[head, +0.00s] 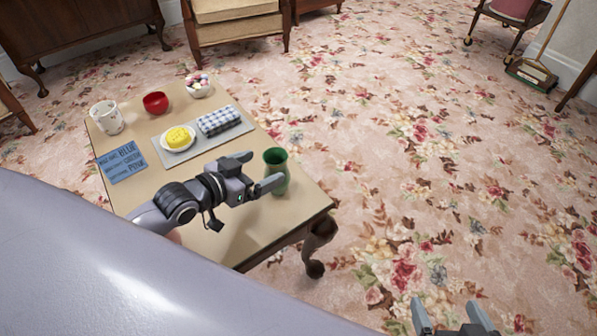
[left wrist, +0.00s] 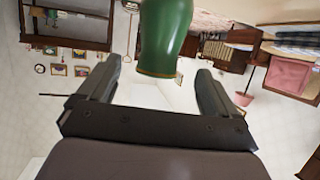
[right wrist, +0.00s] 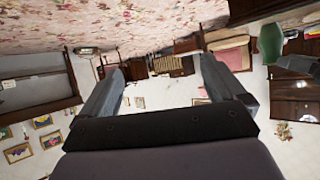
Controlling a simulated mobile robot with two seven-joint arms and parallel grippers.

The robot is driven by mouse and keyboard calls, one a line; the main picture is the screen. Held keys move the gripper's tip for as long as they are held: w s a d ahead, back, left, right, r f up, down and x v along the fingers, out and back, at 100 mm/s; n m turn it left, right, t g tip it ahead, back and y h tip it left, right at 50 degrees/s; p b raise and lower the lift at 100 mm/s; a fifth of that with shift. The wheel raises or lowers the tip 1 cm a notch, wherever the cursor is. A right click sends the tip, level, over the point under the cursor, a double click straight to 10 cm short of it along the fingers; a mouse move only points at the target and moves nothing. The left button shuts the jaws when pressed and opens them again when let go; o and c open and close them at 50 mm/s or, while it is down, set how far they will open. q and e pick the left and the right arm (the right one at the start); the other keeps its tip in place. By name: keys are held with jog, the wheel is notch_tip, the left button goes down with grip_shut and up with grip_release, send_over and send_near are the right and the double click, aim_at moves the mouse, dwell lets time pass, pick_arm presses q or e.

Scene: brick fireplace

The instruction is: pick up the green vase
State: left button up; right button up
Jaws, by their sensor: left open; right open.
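The green vase (head: 276,172) stands upright near the right end of the wooden table. It also shows large at the top of the left wrist view (left wrist: 164,38), ahead of and between the open fingers. My left gripper (head: 256,170) is open and empty just left of the vase, with its fingers pointing towards it. I cannot tell whether a finger touches it. My right gripper (head: 449,318) is open and empty at the bottom right of the head view, over the carpet. The vase shows at the upper right of the right wrist view (right wrist: 270,42).
On the table (head: 140,187) are a white mug (head: 106,118), a red bowl (head: 155,103), a bowl of sweets (head: 198,85), a yellow item on a plate (head: 178,138), a checked cloth (head: 218,121) and a blue sign (head: 122,162). Open carpet lies to the right.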

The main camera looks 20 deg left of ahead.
aim_at(265, 165)
pick_arm(q)
jog(key=shift+w+d+f, duration=0.1)
jog(key=shift+w, duration=0.25)
jog(key=shift+b+x, duration=0.6)
jog(key=shift+x, duration=0.6)
jog(key=shift+r+b+x, duration=0.1)
jog(key=shift+b+x, duration=0.3)
jog(key=shift+x, duration=0.65)
jog(key=shift+r+b+x, duration=0.15)
jog(key=shift+b+x, duration=0.25)
jog(key=shift+x, duration=0.65)
pick_arm(e)
jog(key=shift+w+a+y, duration=0.2)
jog(key=shift+a+y, duration=0.05)
jog(key=shift+a, duration=0.25)
jog(key=shift+w+a+y, duration=0.15)
jog(key=shift+a+y, duration=0.1)
jog(key=shift+a, duration=0.2)
pick_arm(q)
jog(key=shift+d, duration=0.15)
jog(key=c, duration=1.2)
